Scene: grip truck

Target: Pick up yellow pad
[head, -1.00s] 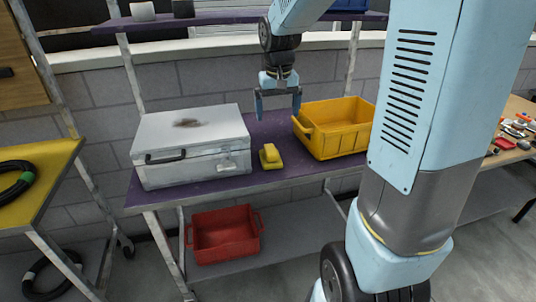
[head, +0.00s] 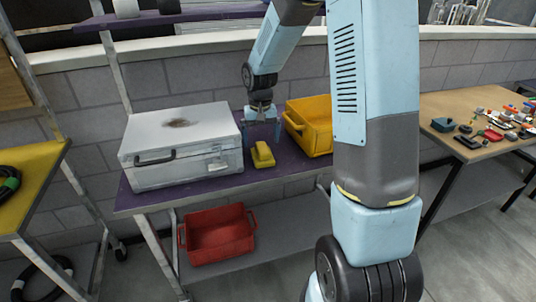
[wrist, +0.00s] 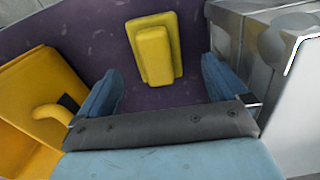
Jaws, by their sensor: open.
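The yellow pad (head: 262,154) lies on the purple shelf top (head: 232,181), between a grey-white case and a yellow bin. It is a small block with a raised ridge. In the wrist view the pad (wrist: 154,47) is just beyond the fingertips, roughly midway between them. My gripper (head: 262,133) is open and empty, pointing down above and behind the pad. In the wrist view its two blue fingers (wrist: 160,88) are spread wide, with bare purple surface between them.
The grey-white case (head: 180,146) stands close left of the pad. The yellow bin (head: 312,128) is at right, partly hidden by my arm. A red crate (head: 218,234) sits on the lower shelf. A table with small items (head: 462,110) stands at far right.

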